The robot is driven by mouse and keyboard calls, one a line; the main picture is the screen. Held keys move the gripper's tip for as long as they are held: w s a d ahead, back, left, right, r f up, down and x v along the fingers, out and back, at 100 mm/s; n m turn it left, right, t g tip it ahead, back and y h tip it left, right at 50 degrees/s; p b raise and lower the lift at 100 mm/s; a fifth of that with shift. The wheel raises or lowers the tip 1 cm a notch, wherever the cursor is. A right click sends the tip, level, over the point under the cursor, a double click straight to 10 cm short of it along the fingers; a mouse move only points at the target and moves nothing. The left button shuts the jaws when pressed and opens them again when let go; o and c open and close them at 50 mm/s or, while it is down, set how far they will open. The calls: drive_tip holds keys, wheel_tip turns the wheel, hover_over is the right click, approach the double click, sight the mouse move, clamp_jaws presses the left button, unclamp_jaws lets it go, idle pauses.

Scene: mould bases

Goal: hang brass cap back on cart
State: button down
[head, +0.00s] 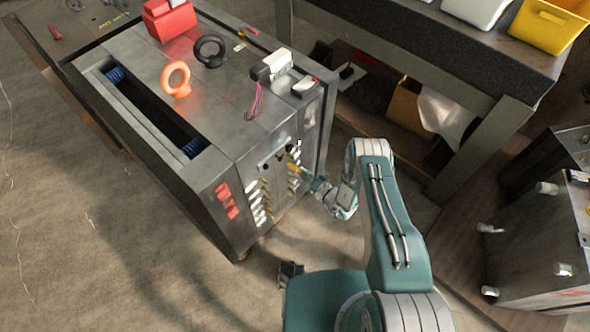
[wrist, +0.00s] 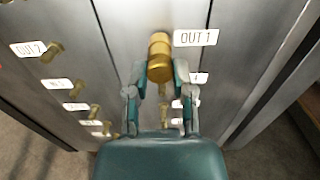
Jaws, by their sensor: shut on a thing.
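The brass cap (wrist: 159,52) is a gold cylinder between the fingertips of my gripper (wrist: 160,73) in the wrist view. The gripper is shut on it, and the cap is just left of the white OUT 1 label (wrist: 195,37). I cannot tell whether the cap touches the panel or a fitting behind it. In the head view my gripper (head: 300,173) is at the near side face of the large steel mould block (head: 225,135), and the cap shows only as a small yellow patch (head: 292,167). I cannot make out a cart for certain.
Brass fittings (wrist: 53,52) with white labels, including OUT 2 (wrist: 28,48), line the steel face on both sides. An orange ring (head: 176,80) and a black ring (head: 209,50) stand on the block. A dark workbench (head: 430,45) is behind; floor is open at left.

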drive_tip(key=shift+s+d, duration=0.15)
drive_tip(key=shift+v, duration=2.2)
drive_tip(key=shift+d, duration=0.1)
drive_tip(key=shift+v, duration=2.95)
